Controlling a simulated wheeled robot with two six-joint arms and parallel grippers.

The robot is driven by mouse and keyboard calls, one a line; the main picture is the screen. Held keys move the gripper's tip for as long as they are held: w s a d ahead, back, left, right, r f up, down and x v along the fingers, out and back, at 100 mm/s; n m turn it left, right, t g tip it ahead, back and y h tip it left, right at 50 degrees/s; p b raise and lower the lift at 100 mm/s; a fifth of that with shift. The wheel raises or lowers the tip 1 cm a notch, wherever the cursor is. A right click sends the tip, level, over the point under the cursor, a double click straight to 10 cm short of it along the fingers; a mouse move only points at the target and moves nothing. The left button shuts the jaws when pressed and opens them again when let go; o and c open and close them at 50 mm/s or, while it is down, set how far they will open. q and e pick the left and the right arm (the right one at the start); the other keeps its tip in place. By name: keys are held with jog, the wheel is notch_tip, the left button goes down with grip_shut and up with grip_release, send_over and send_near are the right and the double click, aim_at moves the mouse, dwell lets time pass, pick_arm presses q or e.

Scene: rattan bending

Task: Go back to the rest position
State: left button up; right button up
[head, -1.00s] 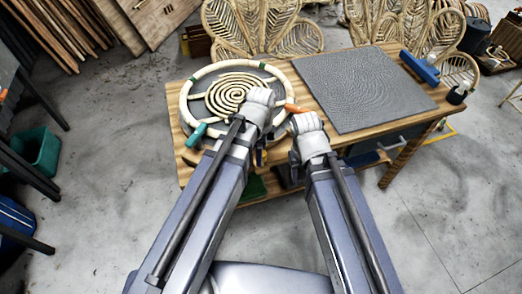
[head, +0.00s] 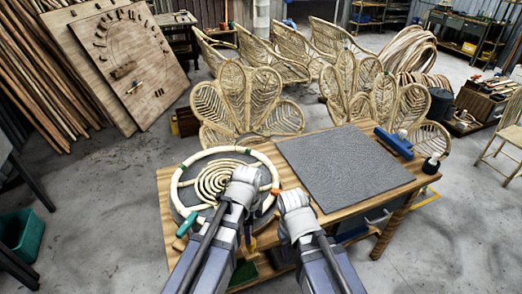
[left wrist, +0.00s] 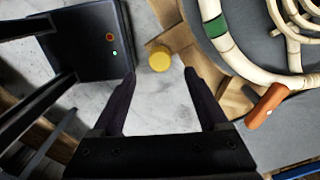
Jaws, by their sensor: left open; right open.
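My right gripper (head: 294,207) hangs over the table's front edge, near the grey mat's lower left corner. Its fingers are mostly hidden behind the wrist, and it holds nothing that I can see. My left gripper (head: 240,188) is over the right part of the round rattan ring (head: 181,176), its fingers hidden in the head view. In the left wrist view its jaws (left wrist: 160,98) are open and empty, with the rattan ring (left wrist: 236,62) to their right. A yellow round thing (left wrist: 159,58) shows beyond the gap.
An orange-handled clamp (left wrist: 265,105) sits on the ring. Rattan chairs (head: 250,105) stand behind. A green bin (head: 22,235) is on the floor at left.

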pick_arm(q)
jog(key=s+d+n+y, duration=0.1)
jog(key=s+n, duration=0.6)
jog(key=n, duration=0.7)
jog(key=shift+s+d, duration=0.3)
jog(key=shift+d, duration=0.15)
dwell(0.3)
